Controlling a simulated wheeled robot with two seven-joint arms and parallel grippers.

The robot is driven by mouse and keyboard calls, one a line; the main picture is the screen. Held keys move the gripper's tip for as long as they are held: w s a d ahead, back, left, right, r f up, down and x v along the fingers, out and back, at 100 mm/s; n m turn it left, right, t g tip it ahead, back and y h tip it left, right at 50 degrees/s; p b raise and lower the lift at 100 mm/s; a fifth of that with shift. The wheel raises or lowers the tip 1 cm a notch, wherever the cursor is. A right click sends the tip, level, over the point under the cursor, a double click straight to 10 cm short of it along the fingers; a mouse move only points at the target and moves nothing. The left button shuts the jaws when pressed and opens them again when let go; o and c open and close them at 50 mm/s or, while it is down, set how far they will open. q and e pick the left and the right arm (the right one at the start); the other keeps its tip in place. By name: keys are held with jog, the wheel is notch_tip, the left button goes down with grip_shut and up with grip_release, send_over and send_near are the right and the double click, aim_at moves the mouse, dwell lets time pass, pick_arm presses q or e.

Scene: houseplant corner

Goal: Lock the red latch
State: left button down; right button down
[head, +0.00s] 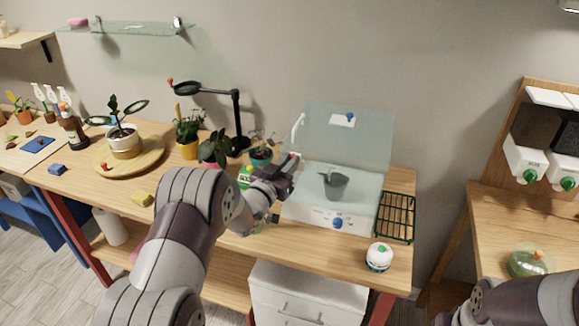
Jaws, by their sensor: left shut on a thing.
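A clear-walled box (300,207) with a white front panel stands on the wooden bench, its transparent lid (365,135) raised at the back. My left gripper (292,163) is at the box's left side, shut on a small red part (292,155) at its fingertips. This looks like the red latch, but the gripper hides most of it. A white curved handle (298,126) rises just behind. A grey-green cup (335,184) is inside the box, and a blue knob (337,222) is on its front. My right arm enters at the lower right, its fingertips out of frame.
Potted plants (188,132) and a black lamp (238,120) stand left of the box. A green rack (396,217) and a white round timer-like object (379,257) are to its right. Dispensers (525,160) stand far right.

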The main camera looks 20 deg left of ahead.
pick_arm(q)
jog(key=c, duration=1.1)
grip_release()
jog(key=shift+s, duration=0.1)
jog(key=b+v, duration=0.3)
jog(key=v, duration=0.9)
jog(key=shift+s+a, duration=0.15)
jog(key=shift+s, duration=0.15)
